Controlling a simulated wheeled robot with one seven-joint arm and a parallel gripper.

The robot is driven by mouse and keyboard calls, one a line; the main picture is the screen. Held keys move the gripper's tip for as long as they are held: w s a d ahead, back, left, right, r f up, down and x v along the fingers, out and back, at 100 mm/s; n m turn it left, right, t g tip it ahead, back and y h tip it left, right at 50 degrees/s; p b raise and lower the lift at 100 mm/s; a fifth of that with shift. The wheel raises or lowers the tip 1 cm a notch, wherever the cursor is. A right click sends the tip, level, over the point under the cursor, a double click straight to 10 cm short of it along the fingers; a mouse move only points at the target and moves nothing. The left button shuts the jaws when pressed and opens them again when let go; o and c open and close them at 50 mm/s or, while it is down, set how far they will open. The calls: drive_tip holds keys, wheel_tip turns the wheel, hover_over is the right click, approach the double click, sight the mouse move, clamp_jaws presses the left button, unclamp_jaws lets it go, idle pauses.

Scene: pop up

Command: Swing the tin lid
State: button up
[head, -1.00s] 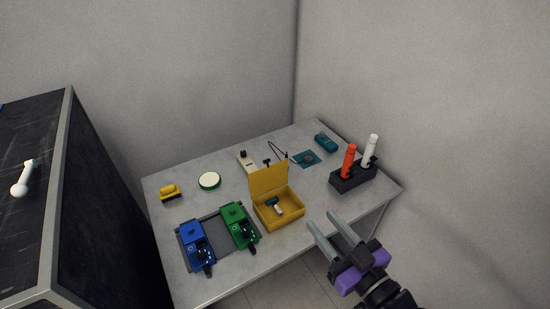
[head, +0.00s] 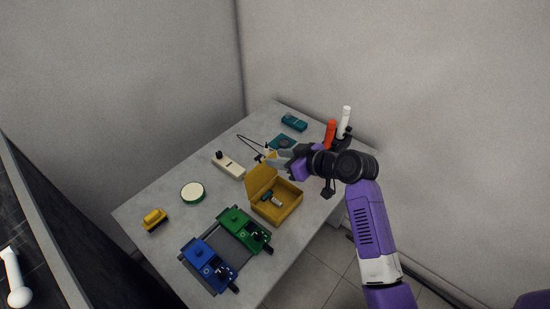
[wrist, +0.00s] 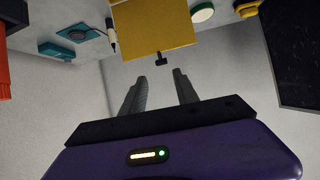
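The yellow tin (head: 283,207) stands on the table with its lid (head: 261,180) raised, leaning back from the box. A dark green and white item (head: 271,198) lies inside it. My gripper (head: 277,163) is just behind and above the lid in the head view. In the wrist view my gripper (wrist: 159,74) has its two grey fingers apart with nothing between them. The lid (wrist: 152,28) shows beyond the fingertips as a flat yellow panel, with a small dark catch (wrist: 162,61) at its edge. I cannot tell whether a finger touches the lid.
A white box (head: 228,165) and thin black cable lie left of my gripper. A holder with an orange tube (head: 330,132) and a white tube (head: 344,121) stands behind my wrist. Green (head: 245,230) and blue (head: 209,263) devices sit in front; a round green-rimmed disc (head: 192,192) lies left.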

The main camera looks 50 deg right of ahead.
sight(259, 158)
drive_tip(key=b+x, duration=0.5)
drive_tip(key=x, duration=0.2)
drive_tip(key=shift+a+f, duration=0.2)
drive_tip(key=shift+f, duration=0.4)
drive_tip(key=shift+w+r, duration=0.1)
drive_tip(key=shift+w, duration=0.15)
drive_tip(key=shift+c, duration=0.8)
drive_tip(key=shift+r, duration=0.1)
clamp_jaws()
